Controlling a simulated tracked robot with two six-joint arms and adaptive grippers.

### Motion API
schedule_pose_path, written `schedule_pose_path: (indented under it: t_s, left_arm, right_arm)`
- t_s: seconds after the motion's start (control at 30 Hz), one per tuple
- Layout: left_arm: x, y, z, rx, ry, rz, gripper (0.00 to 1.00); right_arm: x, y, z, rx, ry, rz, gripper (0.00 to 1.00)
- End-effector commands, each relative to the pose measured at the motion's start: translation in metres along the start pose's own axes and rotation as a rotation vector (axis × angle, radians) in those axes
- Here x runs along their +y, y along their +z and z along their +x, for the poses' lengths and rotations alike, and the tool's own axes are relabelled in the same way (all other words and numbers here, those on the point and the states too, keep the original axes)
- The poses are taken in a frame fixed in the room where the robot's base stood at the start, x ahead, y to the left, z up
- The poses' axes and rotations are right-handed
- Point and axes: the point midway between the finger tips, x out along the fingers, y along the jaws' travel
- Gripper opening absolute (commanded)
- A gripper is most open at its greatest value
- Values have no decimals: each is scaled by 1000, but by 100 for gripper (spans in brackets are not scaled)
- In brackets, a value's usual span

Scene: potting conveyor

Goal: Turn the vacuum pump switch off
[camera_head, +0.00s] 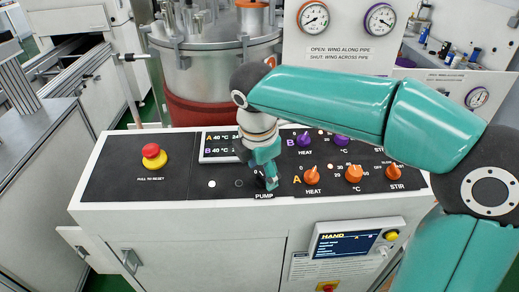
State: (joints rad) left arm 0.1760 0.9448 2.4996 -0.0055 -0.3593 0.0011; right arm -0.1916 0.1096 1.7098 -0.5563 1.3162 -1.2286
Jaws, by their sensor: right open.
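The vacuum pump switch is on the black control panel (127,172), above the PUMP label (264,195). My right gripper (270,184) is right at that spot, pointing down, and hides most of the switch. I cannot tell whether it touches the switch or which way the switch is set. My right gripper is open, with its fingers close to the panel. My left gripper is not in view.
Orange knobs (354,173) stand just right of the gripper, with purple knobs (304,139) behind. A red emergency stop button (151,150) is at the left. A display (219,146) and a steel vessel (205,78) are behind. A hand controller (346,244) hangs in front.

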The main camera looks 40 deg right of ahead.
Motion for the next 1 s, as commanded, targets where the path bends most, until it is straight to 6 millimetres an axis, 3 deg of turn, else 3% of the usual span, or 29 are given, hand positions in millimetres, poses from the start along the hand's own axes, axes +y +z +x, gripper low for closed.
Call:
schedule_pose_path:
  t_s: [0.3, 0.5, 0.7, 1.0]
  left_arm:
    - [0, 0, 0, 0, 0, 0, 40]
    - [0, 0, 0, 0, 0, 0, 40]
    - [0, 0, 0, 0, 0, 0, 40]
    - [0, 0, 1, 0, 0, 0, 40]
  right_arm:
    - [2, -1, -63, 2, 8, 0, 61]
    - [2, -1, -93, 0, 5, -1, 61]
    - [2, 0, -105, 0, 4, 0, 61]
    - [2, 0, -105, 0, 3, 0, 61]
